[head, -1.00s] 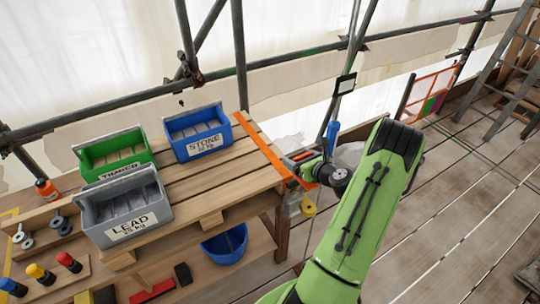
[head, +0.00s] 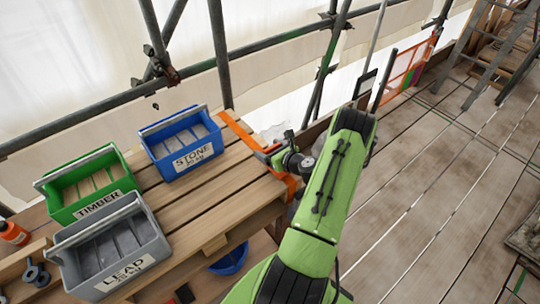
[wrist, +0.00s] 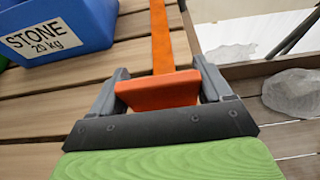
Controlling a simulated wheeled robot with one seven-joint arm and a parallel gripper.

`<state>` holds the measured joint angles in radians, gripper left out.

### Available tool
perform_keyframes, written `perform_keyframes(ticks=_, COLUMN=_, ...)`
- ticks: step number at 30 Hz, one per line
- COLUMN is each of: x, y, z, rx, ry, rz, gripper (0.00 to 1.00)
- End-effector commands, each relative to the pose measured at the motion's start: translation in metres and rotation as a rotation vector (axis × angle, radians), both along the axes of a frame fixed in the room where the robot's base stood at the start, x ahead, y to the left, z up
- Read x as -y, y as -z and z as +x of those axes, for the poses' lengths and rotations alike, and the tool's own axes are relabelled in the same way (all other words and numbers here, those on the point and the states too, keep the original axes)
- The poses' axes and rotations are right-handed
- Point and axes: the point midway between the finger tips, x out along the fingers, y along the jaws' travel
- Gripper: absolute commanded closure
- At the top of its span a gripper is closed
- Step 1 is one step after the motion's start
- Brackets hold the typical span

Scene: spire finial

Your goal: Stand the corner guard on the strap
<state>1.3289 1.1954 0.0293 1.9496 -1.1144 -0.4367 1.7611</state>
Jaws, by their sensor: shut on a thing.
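The orange strap (head: 240,131) runs flat across the right end of the plank table, and it also shows in the wrist view (wrist: 160,38). My gripper (head: 271,153) is at the table's right edge, at the near end of the strap. In the wrist view my gripper (wrist: 158,88) is shut on an orange block, the corner guard (wrist: 158,92), between its two grey fingers. The guard lies in line with the strap. I cannot tell whether it touches the strap. Its underside is hidden.
Blue STONE (head: 181,145), green TIMBER (head: 90,184) and grey LEAD (head: 110,247) bins stand left of the strap. Scaffold poles (head: 220,55) rise behind the table. A blue bucket (head: 230,261) is below it. Plank flooring (head: 440,200) at right is mostly clear.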

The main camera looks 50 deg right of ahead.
Motion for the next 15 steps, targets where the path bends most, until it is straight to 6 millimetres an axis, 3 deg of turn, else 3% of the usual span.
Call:
perform_keyframes(ticks=3, x=0.000, y=0.018, z=0.000, rx=0.002, ry=0.001, rz=-0.001, gripper=0.52)
perform_keyframes(ticks=13, x=0.000, y=0.022, z=0.000, rx=0.001, ry=0.001, rz=-0.001, gripper=0.52)
perform_keyframes(ticks=14, x=0.000, y=0.022, z=0.000, rx=0.001, ry=0.001, rz=-0.001, gripper=0.19)
perform_keyframes(ticks=15, x=0.000, y=0.021, z=0.000, rx=0.001, ry=0.001, rz=-0.001, gripper=0.12)
